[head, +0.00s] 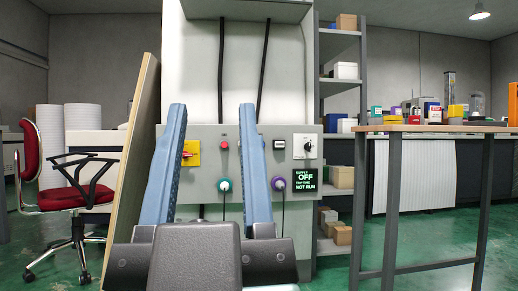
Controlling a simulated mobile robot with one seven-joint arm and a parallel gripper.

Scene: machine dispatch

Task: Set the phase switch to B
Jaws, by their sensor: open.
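A grey control panel (211,142) on a pale machine faces me. At its right is a white plate with a dark rotary knob (307,146), which may be the phase switch; its lettering is too small to read. A yellow plate with a red rotary handle (188,152) is at the panel's left, partly behind a finger. A small dark display (304,181) below the white plate reads OFF and NOT RUN. My gripper (212,110) is open and empty, its two long blue fingers pointing forward at the panel. Its distance from the panel is hard to tell.
Teal (224,185) and purple (278,183) connectors with cables sit low on the panel. A leaning board (130,160) and red chair (62,185) are at left. A shelf (340,80) and wooden-topped table (440,128) stand at right. Green floor shows between them.

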